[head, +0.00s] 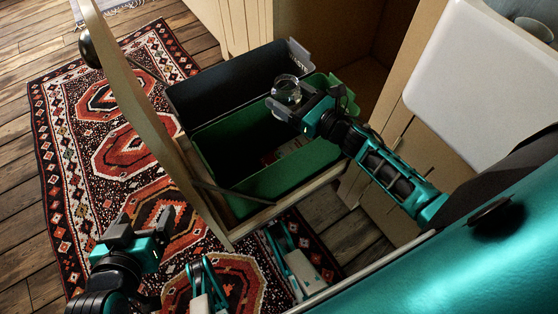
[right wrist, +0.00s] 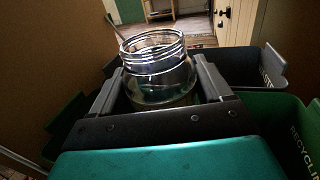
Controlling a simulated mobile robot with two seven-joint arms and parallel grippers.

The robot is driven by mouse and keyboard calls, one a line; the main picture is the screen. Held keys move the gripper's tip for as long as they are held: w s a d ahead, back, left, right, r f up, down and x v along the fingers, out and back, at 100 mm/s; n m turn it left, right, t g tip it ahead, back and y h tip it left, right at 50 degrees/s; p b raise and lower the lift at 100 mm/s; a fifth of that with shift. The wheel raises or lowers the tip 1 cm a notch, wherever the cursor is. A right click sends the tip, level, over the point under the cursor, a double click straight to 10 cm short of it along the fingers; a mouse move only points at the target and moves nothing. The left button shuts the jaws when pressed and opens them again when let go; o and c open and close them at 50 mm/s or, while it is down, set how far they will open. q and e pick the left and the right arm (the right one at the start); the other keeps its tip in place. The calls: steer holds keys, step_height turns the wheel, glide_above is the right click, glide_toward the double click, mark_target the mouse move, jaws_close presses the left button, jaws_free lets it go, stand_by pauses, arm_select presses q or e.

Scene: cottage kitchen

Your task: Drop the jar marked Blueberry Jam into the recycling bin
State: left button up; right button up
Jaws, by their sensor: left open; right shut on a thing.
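A clear glass jar (head: 286,88) is held by my right gripper (head: 291,106) above the pull-out bins. In the right wrist view the jar (right wrist: 157,62) stands upright between the two fingers, its threaded mouth open and lidless. I cannot read any label on it. The green recycling bin (head: 300,168) is below and to the front; its lettering shows partly in the right wrist view (right wrist: 302,148). In the head view the jar appears near the border between the green bin and the dark bin. My left gripper (head: 122,232) is open and empty, low over the rug.
The dark waste bin (head: 225,80) stands behind the green one in the same drawer. The drawer front (head: 150,115) stands to the left, and a white sink (head: 475,85) is at the right.

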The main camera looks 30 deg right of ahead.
arm_select(q)
steer(key=shift+w+r, duration=0.15)
steer(key=shift+r, duration=0.05)
arm_select(e)
steer(key=shift+r, duration=0.1)
steer(key=o, duration=1.2)
arm_select(q)
steer(key=shift+a, duration=0.1)
arm_select(e)
steer(key=shift+s, duration=0.1)
arm_select(q)
steer(key=shift+s+a+r+p, duration=0.2)
steer(key=shift+a+p, duration=0.1)
steer(key=shift+p, duration=0.6)
arm_select(e)
steer(key=v, duration=1.2)
steer(key=shift+s+d, duration=0.2)
steer(key=shift+s, duration=0.1)
steer(key=shift+s, duration=0.1)
